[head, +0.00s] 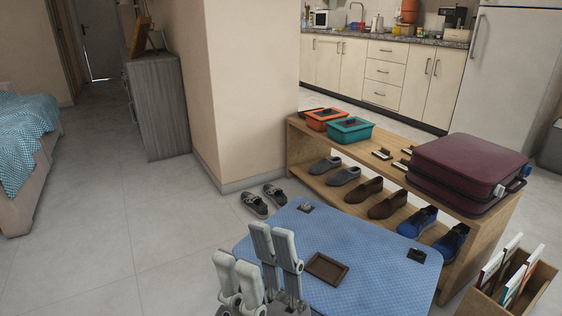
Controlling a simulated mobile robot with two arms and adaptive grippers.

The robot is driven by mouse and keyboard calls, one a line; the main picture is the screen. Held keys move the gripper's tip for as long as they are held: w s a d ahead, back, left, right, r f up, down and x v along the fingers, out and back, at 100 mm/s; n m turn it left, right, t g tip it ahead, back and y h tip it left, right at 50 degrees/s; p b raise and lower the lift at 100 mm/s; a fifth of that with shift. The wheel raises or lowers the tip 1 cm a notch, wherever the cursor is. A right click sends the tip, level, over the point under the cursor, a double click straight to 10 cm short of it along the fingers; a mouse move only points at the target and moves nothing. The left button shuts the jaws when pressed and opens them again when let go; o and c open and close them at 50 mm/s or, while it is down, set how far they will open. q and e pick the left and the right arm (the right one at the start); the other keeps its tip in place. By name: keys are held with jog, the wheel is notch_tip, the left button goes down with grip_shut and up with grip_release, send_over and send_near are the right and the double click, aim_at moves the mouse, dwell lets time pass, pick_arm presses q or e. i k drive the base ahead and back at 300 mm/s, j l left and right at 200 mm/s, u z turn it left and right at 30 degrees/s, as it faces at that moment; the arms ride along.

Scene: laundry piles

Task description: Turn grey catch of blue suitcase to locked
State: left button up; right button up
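A blue, finely patterned panel with rounded corners (375,282) lies flat in front of me and looks like the blue suitcase. A brown, tray-like object (326,268) lies on the panel. My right gripper (272,228) points up over the panel's left part, its two pale fingers apart and empty. My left gripper (236,258) is beside it, lower and left, also with fingers apart.
A wooden shelf (340,207) behind holds a maroon suitcase (467,168) with a grey catch (499,190) and a blue catch (526,170), orange and teal boxes, and shoes. A wooden file box (535,290) stands at right. The tiled floor on the left is clear.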

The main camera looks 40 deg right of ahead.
aim_at(306, 206)
jog(key=i+z, duration=0.15)
jog(key=z, duration=0.3)
jog(key=i+z, duration=0.15)
jog(key=z, duration=0.35)
jog(key=i+j+z, duration=0.1)
jog(key=z, duration=0.35)
jog(key=i+j+z, duration=0.15)
jog(key=z, duration=0.35)
jog(key=i+j+z, duration=0.15)
jog(key=z, duration=0.25)
jog(key=i+j+z, duration=0.35)
jog(key=j+z, duration=0.15)
jog(key=z, duration=0.25)
jog(key=i+j, duration=0.05)
